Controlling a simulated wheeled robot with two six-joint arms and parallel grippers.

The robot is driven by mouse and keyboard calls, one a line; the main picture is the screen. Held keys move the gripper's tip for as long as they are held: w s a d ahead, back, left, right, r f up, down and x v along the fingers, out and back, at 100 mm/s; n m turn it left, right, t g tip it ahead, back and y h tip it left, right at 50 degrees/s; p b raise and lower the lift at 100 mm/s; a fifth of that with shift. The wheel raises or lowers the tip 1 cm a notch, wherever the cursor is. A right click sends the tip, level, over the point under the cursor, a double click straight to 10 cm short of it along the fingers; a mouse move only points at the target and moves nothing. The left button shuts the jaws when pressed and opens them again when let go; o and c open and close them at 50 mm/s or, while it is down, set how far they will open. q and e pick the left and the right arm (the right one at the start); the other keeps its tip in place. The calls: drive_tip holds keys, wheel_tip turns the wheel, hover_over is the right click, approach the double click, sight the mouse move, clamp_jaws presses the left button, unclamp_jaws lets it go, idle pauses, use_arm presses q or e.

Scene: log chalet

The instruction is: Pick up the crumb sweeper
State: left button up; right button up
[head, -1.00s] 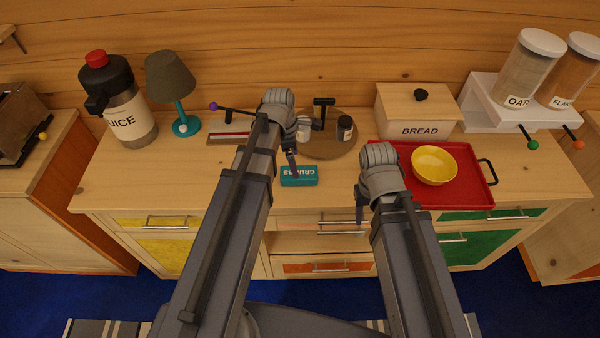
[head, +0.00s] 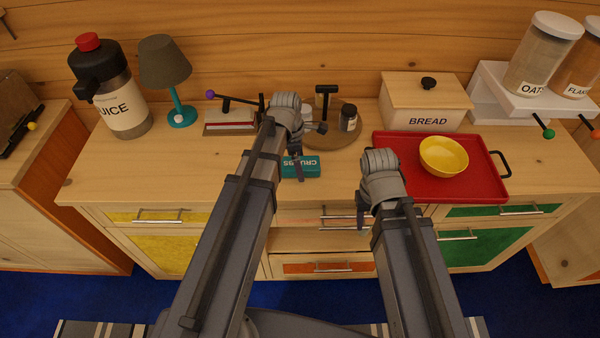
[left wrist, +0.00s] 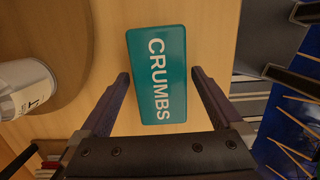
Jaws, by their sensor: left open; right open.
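The crumb sweeper is a teal block (head: 312,167) with "CRUMBS" in white, lying flat near the front edge of the wooden counter. In the left wrist view the sweeper (left wrist: 157,75) lies between the two open fingers of my left gripper (left wrist: 160,76), with a gap on each side. In the head view my left gripper (head: 298,170) is at the sweeper, and a finger hides part of it. The height between fingers and sweeper is hard to tell. My right gripper (head: 361,215) is open and empty, near the counter's front edge, left of the red tray.
A red tray (head: 480,185) with a yellow bowl (head: 443,158) is to the right. A round wooden board (head: 325,142) with a small jar (head: 348,117) is behind the sweeper. A bread box (head: 424,112), lamp (head: 165,62) and juice jug (head: 122,105) stand farther back.

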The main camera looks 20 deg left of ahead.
use_arm(q)
drive_tip(key=shift+f, duration=0.15)
drive_tip(key=c, duration=1.4)
wheel_tip(320, 180, up, 10)
drive_tip(key=p, duration=1)
drive_tip(key=o, duration=0.9)
drive_tip(key=c, duration=0.6)
